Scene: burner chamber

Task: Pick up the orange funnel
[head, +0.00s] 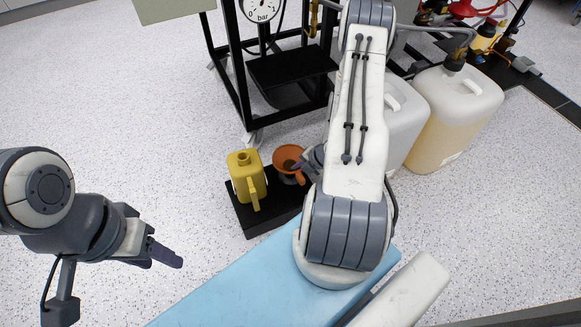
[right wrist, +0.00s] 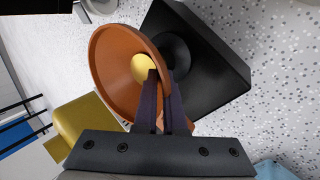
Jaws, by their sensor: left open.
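The orange funnel (head: 287,157) is at the black tray (head: 246,216), right of a yellow jug (head: 246,178). In the right wrist view the funnel (right wrist: 112,72) shows its wide mouth, with a yellow round patch inside. My right gripper (right wrist: 161,78) has its narrow-set fingers on either side of the funnel's wall, shut on it. In the head view my right gripper (head: 301,167) reaches the funnel from the right, partly hidden by my arm. I cannot tell whether the funnel is clear of the tray. My left gripper (head: 165,258) is open and empty, left of the tray.
A black frame with a gauge (head: 262,11) stands behind the tray. Two large pale canisters (head: 452,112) stand right of my right arm, one partly hidden. The black tray has a round dark recess (right wrist: 175,51) beside the funnel. The speckled floor at left is clear.

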